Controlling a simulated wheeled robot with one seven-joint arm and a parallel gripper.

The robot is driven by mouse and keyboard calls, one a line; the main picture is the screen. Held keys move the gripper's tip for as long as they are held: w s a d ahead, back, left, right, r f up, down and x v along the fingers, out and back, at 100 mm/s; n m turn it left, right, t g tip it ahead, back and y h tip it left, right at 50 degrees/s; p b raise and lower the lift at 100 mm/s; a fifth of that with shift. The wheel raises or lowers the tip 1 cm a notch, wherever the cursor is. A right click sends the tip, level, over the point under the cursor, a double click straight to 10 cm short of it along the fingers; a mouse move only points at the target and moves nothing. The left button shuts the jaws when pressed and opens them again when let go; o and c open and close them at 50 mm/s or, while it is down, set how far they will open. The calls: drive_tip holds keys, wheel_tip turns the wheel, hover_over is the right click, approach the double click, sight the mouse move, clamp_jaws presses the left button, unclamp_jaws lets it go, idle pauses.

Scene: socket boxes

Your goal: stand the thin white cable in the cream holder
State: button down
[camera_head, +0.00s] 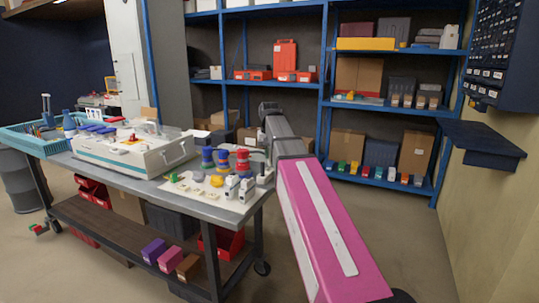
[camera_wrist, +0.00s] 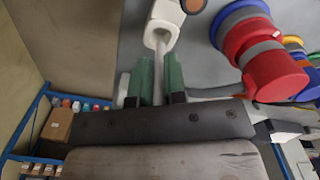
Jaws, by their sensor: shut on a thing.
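In the wrist view my gripper (camera_wrist: 159,82) has its green fingertips closed on the thin white cable (camera_wrist: 159,62), which shows as a pale rod between them. The rod's far end meets a cream-white piece with a rounded opening (camera_wrist: 163,30), which looks like the cream holder. I cannot tell whether the cable's end is inside the opening or only in front of it. In the head view my gripper is not clearly visible by the bench's right end, and the cable cannot be made out there.
Stacked red and blue round parts (camera_wrist: 262,60) stand close to the right of my gripper. In the head view, two white blocks, a yellow part (camera_head: 217,181) and several small parts crowd the bench end. A white case (camera_head: 140,155) sits further left. The shelves (camera_head: 327,90) are behind.

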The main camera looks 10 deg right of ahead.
drive_tip(key=shift+f, duration=0.1)
drive_tip(key=shift+f, duration=1.15)
drive_tip(key=shift+f, duration=0.25)
drive_tip(key=shift+f, duration=0.75)
drive_tip(key=c, duration=1.1)
unclamp_jaws()
drive_tip(key=shift+r, duration=0.1)
wheel_tip(320, 180, up, 18)
drive_tip(key=shift+f, duration=0.2)
